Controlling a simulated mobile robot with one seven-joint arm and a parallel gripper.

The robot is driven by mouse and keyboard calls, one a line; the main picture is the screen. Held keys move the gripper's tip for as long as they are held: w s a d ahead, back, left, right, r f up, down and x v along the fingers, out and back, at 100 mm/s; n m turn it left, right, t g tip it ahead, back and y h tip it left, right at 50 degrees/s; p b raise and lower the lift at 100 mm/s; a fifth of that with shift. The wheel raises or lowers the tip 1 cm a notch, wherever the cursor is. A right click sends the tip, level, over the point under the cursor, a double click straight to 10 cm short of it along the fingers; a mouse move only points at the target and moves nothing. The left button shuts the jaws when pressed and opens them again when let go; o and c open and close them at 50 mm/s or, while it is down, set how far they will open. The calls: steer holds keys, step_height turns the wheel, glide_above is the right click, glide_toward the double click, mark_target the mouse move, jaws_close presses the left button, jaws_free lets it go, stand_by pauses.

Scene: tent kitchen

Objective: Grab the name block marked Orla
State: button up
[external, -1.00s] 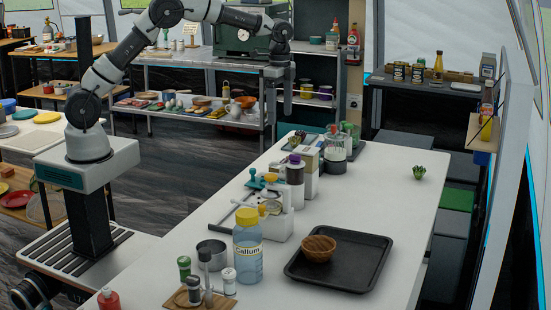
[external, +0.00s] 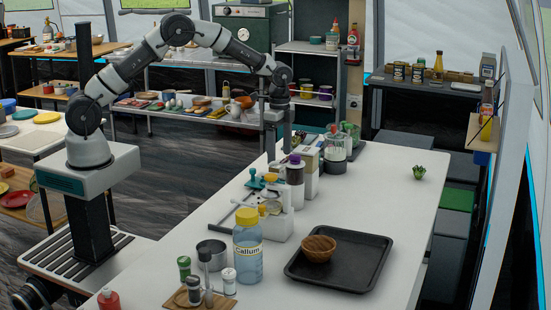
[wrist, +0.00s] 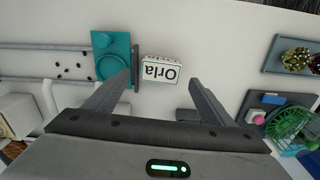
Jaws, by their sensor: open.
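The white name block marked Orla (wrist: 161,72) shows in the wrist view, its lettering upside down. It lies ahead of my gripper, between the lines of the two fingers. My gripper (wrist: 163,88) is open, with nothing held between the fingers. In the external view my gripper (external: 279,135) points down at the far left end of the white counter (external: 395,190). I cannot make out the Orla block in the external view.
In the wrist view a teal item (wrist: 112,55) and a dark upright strip stand close left of the block. A green wire basket (wrist: 290,125) is at right, and a grey tray with shiny bows (wrist: 293,58) is at upper right. Bare white surface lies beyond the block.

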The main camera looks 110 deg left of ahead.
mark_target(276, 169)
step_height(276, 169, down, 4)
steer(key=shift+s+f, duration=0.1)
steer(key=shift+s, duration=0.05)
steer(key=shift+c, duration=0.6)
steer(key=c, duration=1)
steer(key=shift+c, duration=0.3)
steer(key=shift+r, duration=0.2)
